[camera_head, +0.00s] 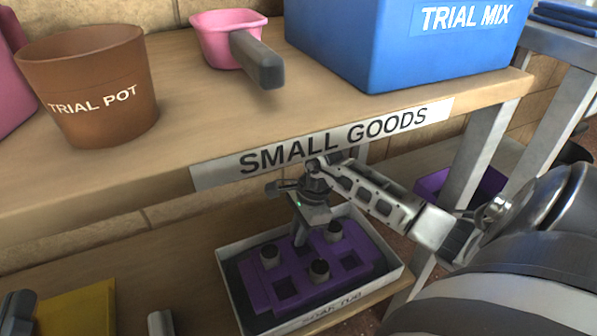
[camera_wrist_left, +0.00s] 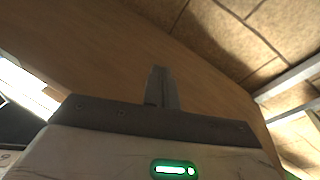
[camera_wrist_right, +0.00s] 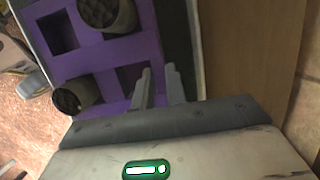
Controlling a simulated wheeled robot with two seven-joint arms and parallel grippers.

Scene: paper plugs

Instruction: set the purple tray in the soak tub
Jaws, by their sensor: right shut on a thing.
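The purple tray (camera_head: 290,283) is inside the rim of the white soak tub (camera_head: 392,285), over its dark inside. The tray has square openings and carries several dark round paper plugs; I cannot tell whether it touches the tub floor. My right gripper (camera_head: 300,238) is shut on the tray's far edge. In the right wrist view its fingers (camera_wrist_right: 158,88) straddle the purple wall (camera_wrist_right: 150,25). My left gripper (camera_wrist_left: 162,88) shows in the left wrist view with its fingers together and nothing visible between them.
The shelf above, labelled SMALL GOODS (camera_head: 340,140), overhangs the tub's back. It holds a brown trial pot (camera_head: 95,85), a pink scoop (camera_head: 222,40) and a blue trial mix bin (camera_head: 400,50). A yellow object (camera_head: 78,308) lies lower left. Another purple container (camera_head: 488,185) is at right.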

